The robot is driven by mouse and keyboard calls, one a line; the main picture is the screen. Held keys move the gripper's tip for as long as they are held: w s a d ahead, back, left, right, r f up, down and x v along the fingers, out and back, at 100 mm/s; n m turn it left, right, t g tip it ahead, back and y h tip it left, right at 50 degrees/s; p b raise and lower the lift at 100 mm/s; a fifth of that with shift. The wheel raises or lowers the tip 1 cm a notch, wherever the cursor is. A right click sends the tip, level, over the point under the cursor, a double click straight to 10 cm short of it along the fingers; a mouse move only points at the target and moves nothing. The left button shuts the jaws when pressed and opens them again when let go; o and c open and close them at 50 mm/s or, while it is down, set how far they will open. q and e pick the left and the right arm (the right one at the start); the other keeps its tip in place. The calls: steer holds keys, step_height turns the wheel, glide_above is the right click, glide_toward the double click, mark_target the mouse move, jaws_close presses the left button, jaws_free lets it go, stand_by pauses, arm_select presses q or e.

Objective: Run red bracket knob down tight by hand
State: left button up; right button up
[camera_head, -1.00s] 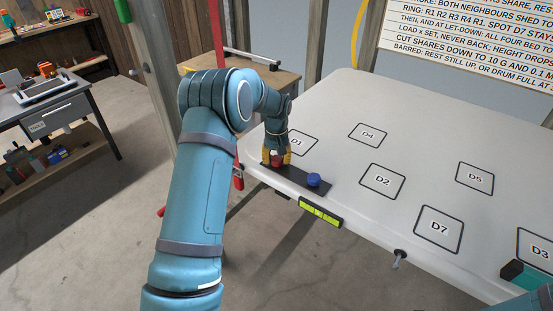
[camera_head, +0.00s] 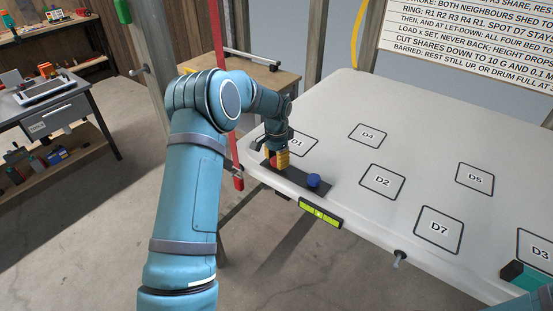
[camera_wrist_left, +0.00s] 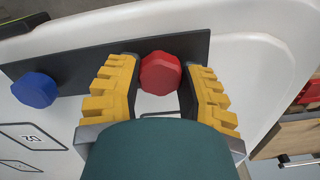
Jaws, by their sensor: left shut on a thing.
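The red knob (camera_head: 275,162) stands on a dark bracket plate (camera_head: 298,181) at the near left edge of the pale roof panel. My left gripper (camera_head: 277,159) reaches down over it from above. It is shut on the red knob. How far down the red knob sits cannot be told. My right gripper is out of view.
The roof panel (camera_head: 330,115) has several marked squares, such as D2 (camera_head: 382,181). A yellow-green level (camera_head: 320,212) is on its front edge. A red post (camera_head: 238,170) stands close beside the left corner. A workbench (camera_head: 50,110) is far left.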

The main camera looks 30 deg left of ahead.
arm_select(q)
steer(key=m, duration=0.4)
steer(key=shift+w+r+m, duration=0.1)
steer(key=shift+m, duration=0.2)
steer(key=m+p, duration=0.1)
steer(key=m, duration=0.3)
steer(key=shift+m, duration=0.3)
steer(key=o, duration=1.2)
step_height(320, 180, up, 12)
